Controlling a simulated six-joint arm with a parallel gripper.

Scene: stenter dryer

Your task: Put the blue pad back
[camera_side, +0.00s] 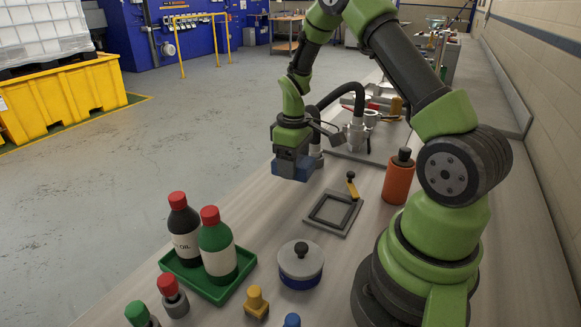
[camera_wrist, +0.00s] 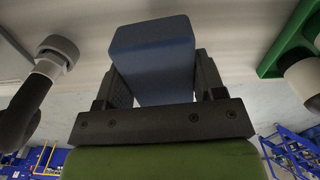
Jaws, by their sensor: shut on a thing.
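The blue pad (camera_wrist: 152,58) is a block held between the two dark fingers of my gripper (camera_wrist: 155,82) in the wrist view. In the side view my gripper (camera_side: 291,158) points down, with the blue pad (camera_side: 290,172) at its lower end. The pad is in the air above the bench's left edge, to the left of and above a grey square frame (camera_side: 318,222). The frame lies on the bench and has an open middle and a yellow-handled clamp (camera_side: 352,186) at its far corner. The pad's inner faces are hidden by the fingers.
An orange cylinder (camera_side: 397,182) stands right of the frame. A green tray (camera_side: 193,288) with two red-capped bottles, a round lidded pot (camera_side: 300,270) and several small knobbed pieces stand in front. A metal fixture with a hose (camera_side: 356,132) is behind.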

